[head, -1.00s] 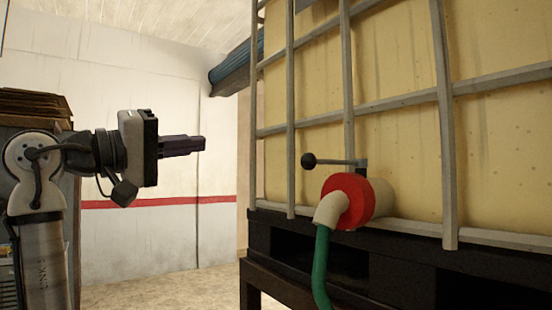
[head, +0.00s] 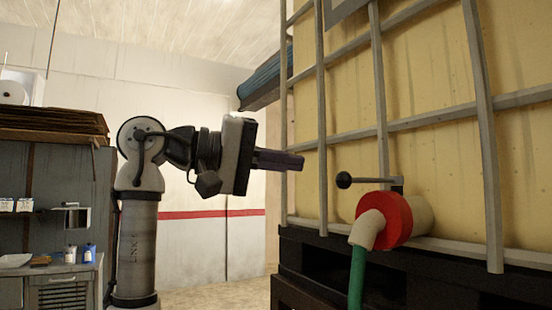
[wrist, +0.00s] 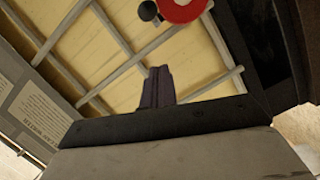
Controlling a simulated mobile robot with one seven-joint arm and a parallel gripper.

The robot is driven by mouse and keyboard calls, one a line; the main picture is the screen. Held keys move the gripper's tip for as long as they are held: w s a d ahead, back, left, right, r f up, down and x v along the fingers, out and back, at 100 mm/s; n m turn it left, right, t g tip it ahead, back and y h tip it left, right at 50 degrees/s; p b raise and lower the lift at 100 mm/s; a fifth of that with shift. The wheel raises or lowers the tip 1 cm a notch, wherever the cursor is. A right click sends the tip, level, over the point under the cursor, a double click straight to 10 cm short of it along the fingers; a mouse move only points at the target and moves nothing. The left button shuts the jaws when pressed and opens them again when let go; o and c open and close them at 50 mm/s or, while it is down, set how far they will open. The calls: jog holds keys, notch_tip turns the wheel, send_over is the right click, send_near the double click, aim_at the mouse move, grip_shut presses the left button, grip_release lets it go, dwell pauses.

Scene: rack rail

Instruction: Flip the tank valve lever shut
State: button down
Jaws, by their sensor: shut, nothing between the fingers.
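The valve lever (head: 365,181) is a dark grey bar with a black ball knob at its left end. It sticks out roughly level to the left, above the red valve collar (head: 397,219). A cream outlet elbow and a green hose hang from the valve. My gripper (head: 302,162) is shut and empty, to the left of the knob and slightly higher, apart from it. In the wrist view, the shut fingers (wrist: 157,72) point toward the cage, with the black knob (wrist: 148,11) and red collar (wrist: 183,8) at the top edge. The lever bar is hardly visible there.
The yellow tank (head: 430,60) stands in a grey bar cage (head: 483,130) on a dark pallet (head: 330,262). A cage upright stands close to my fingers. A workbench with bottles (head: 89,252) and a shelf of brown sheets (head: 50,120) are at left.

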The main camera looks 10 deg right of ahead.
aim_at(372, 181)
jog(key=s+d+f+p, duration=0.1)
jog(key=s+d+f, duration=0.1)
jog(key=d, duration=0.4)
jog(key=shift+s+d, duration=0.4)
jog(key=shift+s, duration=0.05)
